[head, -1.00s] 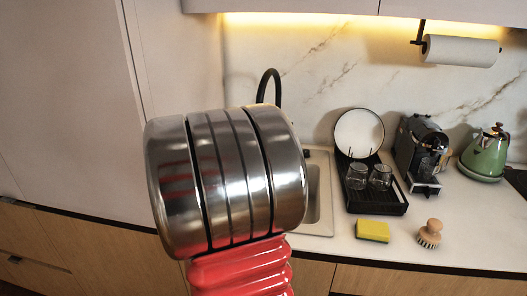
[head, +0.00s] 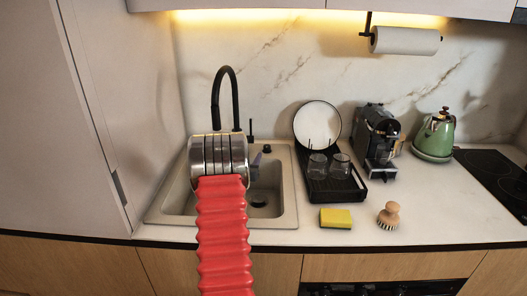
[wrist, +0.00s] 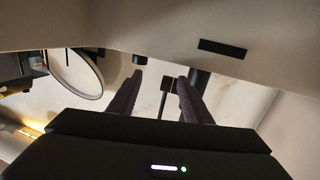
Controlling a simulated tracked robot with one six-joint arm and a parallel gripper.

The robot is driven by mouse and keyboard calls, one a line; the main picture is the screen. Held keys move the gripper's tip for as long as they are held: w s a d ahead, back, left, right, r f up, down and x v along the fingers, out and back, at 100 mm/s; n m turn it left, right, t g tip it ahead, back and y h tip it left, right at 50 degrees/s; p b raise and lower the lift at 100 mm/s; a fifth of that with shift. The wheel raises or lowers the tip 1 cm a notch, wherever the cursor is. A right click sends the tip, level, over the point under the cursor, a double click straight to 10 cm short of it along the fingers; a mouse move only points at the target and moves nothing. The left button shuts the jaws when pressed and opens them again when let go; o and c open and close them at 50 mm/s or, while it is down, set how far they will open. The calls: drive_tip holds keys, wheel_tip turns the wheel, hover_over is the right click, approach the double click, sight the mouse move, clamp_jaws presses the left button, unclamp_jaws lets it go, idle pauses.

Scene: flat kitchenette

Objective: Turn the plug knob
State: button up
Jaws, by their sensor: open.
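The plug knob, a short dark knob (head: 267,148), sits on the sink's back rim, right of the black tap (head: 215,110) and its upright lever (head: 250,128). In the wrist view, which is upside down, the short dark cylinder near the left fingertip appears to be this knob (wrist: 140,59). My gripper (wrist: 160,80) is open and empty over the sink (head: 287,205). The tap lever (wrist: 165,86) shows between its fingers, beyond them. Contact with the knob cannot be told. In the head view my arm hides most of the gripper and the sink's left part.
Right of the sink stand a black drying rack (head: 335,188) with a plate (head: 317,122) and glasses, a coffee machine (head: 377,140) and a green kettle (head: 434,135). A yellow sponge (head: 335,218) and brush (head: 389,215) lie in front. A tall cabinet (head: 75,120) closes off the left.

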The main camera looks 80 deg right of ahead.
sight(266, 149)
drive_tip(key=shift+m+g+h, duration=0.4)
drive_tip(key=shift+m+g, duration=0.2)
drive_tip(key=shift+g, duration=0.2)
drive_tip(key=s, duration=0.1)
drive_tip(key=s+d, duration=0.1)
drive_tip(key=s+f, duration=0.1)
drive_tip(key=shift+s+d, duration=0.3)
drive_tip(key=shift+s, duration=0.1)
drive_tip(key=shift+d, duration=0.1)
drive_tip(key=shift+s+d, duration=0.15)
drive_tip(key=shift+d, duration=3.5)
drive_tip(key=shift+c, duration=0.2)
drive_tip(key=c, duration=1)
drive_tip(key=shift+s+r+n+t, duration=0.1)
drive_tip(key=shift+s+n+t, duration=0.15)
drive_tip(key=shift+n+t, duration=0.75)
drive_tip(key=shift+t, duration=0.4)
